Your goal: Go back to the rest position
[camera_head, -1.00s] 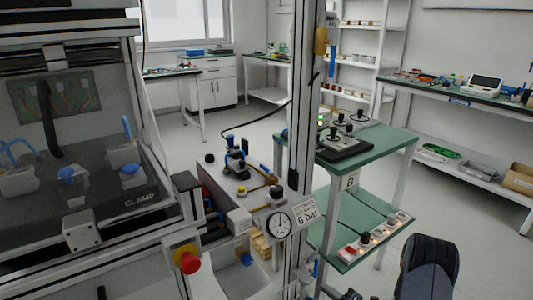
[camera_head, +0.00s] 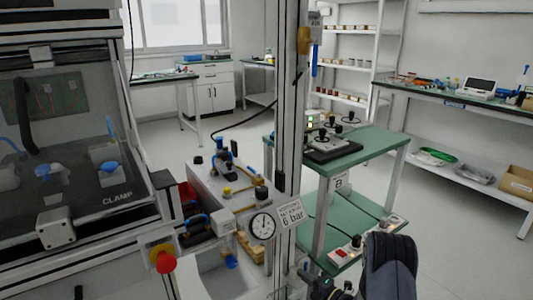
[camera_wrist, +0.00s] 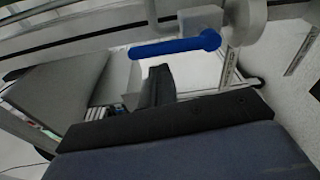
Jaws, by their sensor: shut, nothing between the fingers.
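In the wrist view, my gripper (camera_wrist: 159,72) shows as a short black finger part rising from a black bar, with a blue-grey body below. It is shut and holds nothing. A blue lever (camera_wrist: 175,46) on a pale round fitting lies just beyond the fingertips; a gap seems to show between them, but I cannot tell the distance. In the head view, a dark part that looks like my arm stands at the lower right; the fingertips cannot be made out there. No marker of the rest position shows.
The clamp machine (camera_head: 118,198) with a red stop button (camera_head: 165,262) stands at left. A grey post (camera_head: 287,130) and a pressure gauge (camera_head: 262,226) are in the middle. A green two-level table (camera_head: 372,150) stands right of the post. Open floor (camera_head: 455,215) lies further right.

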